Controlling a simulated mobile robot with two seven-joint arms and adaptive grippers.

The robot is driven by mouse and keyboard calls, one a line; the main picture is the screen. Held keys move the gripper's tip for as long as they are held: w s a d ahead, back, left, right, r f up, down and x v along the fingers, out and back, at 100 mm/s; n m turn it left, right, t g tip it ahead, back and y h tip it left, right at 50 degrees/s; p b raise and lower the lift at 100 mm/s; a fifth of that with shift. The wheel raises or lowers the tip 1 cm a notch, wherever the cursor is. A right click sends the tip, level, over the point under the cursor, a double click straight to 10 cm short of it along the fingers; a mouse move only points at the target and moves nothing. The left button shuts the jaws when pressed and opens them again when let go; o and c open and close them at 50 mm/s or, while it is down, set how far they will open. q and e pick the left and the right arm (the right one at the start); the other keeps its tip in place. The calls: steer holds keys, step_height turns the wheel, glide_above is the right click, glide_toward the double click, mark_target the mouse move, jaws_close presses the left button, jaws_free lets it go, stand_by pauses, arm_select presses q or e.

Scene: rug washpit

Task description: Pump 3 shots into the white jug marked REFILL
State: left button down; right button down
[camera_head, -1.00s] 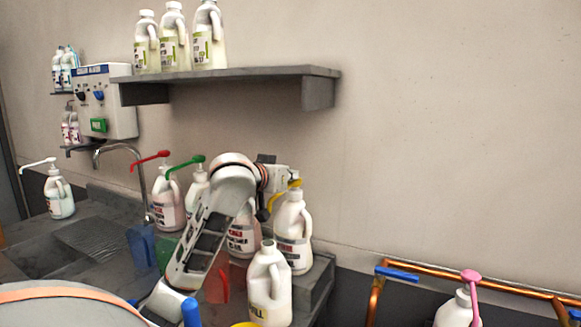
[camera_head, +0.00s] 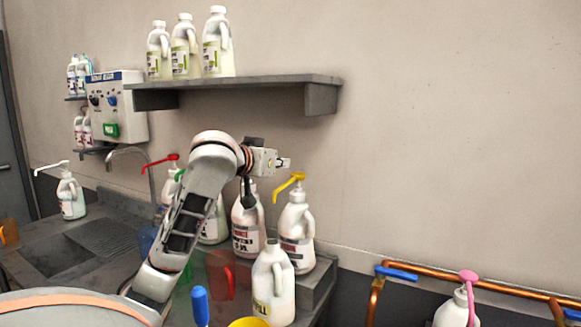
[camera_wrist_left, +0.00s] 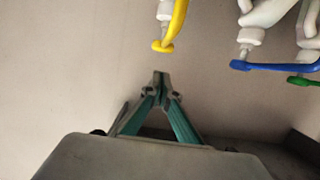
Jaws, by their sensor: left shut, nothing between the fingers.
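The white jug marked REFILL (camera_head: 273,290) stands on the counter with its neck up; only the end of its lettering shows. Behind it to the right stands a white bottle (camera_head: 297,236) with a yellow pump head (camera_head: 289,185), whose spout points left and down. My left gripper (camera_head: 286,163) is shut and empty, just above the yellow pump head and apart from it. In the left wrist view the shut fingertips (camera_wrist_left: 160,78) show below the yellow pump spout (camera_wrist_left: 168,38). The blue pump head (camera_wrist_left: 278,66) is to their right. My right gripper is not in view.
Bottles with red (camera_head: 165,161) and green pumps stand left, partly behind my arm. A red jug (camera_head: 222,276) and a yellow container (camera_head: 248,322) flank the REFILL jug. A shelf (camera_head: 240,78) hangs above. Copper pipes (camera_head: 470,280) and a pink pump bottle are right.

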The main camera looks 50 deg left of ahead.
mark_target(276, 190)
arm_select(q)
steer(key=shift+v, duration=1.55)
steer(key=shift+d, duration=0.1)
